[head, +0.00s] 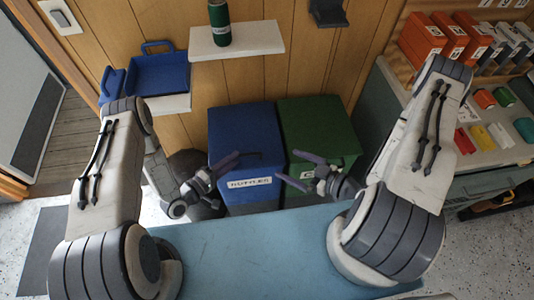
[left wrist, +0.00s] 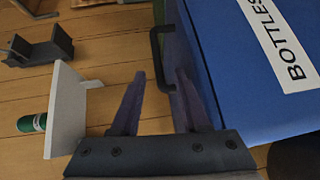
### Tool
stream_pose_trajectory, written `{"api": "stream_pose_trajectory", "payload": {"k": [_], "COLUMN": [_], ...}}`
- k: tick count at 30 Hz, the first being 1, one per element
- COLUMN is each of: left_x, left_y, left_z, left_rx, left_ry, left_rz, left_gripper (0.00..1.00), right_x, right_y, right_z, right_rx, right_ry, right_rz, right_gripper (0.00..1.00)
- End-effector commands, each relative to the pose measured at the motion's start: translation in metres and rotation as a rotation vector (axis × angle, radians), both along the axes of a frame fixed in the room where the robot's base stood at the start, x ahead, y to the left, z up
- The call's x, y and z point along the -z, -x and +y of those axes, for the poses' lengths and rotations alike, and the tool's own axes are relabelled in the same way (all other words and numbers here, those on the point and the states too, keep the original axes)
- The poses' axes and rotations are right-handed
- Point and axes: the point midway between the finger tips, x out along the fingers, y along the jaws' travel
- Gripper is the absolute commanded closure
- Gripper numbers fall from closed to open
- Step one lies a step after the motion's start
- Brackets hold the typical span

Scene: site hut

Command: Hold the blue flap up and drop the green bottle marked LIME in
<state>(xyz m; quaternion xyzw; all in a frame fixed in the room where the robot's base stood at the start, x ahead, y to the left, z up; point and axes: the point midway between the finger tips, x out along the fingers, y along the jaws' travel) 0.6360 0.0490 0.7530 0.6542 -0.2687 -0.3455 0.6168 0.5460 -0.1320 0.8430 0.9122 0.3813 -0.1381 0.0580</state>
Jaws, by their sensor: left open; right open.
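The green bottle (head: 220,24) stands upright on a white wall shelf; its label is too small to read. It also shows in the left wrist view (left wrist: 32,123). The blue flap (head: 240,125) lies shut on top of the blue bin (head: 248,197), which is labelled BOTTLES. A dark handle (left wrist: 155,42) sticks out from the flap's edge. My left gripper (head: 226,168) is open at the bin's front, its fingertips close to the handle; I cannot tell if they touch. My right gripper (head: 288,167) is open and empty in front of the green bin.
A green bin (head: 325,130) stands right beside the blue one. A blue tray (head: 160,75) sits on a lower shelf at left. A dark holder (head: 328,12) is on the wall. A blue table (head: 260,255) lies in front of me. A side bench (head: 490,165) at right holds boxes and coloured blocks.

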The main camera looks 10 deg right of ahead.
Motion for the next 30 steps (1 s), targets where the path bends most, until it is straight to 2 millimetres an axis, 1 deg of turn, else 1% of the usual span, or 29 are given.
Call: {"api": "stream_pose_trajectory", "payload": {"k": [1,18,22,30], "left_x": [-0.001,-0.008,-0.008,-0.008], "left_y": [0.003,0.038,0.043,0.043], "left_z": [0.005,0.049,0.053,0.054], "left_rx": [-0.005,-0.004,-0.002,0.000], "left_ry": [0.001,0.002,0.001,0.000], "left_rz": [0.002,0.002,0.000,0.000], "left_gripper": [0.55,0.55,0.55,0.55], "right_x": [-0.002,-0.009,-0.009,-0.009], "right_y": [0.000,0.000,0.000,0.000], "right_z": [0.000,0.000,0.000,0.000], "right_rx": [0.000,0.000,0.000,0.000], "right_ry": [0.000,0.000,0.000,0.000], "right_rz": [0.000,0.000,0.000,0.000], "right_gripper": [0.00,0.00,0.00,0.00]}}
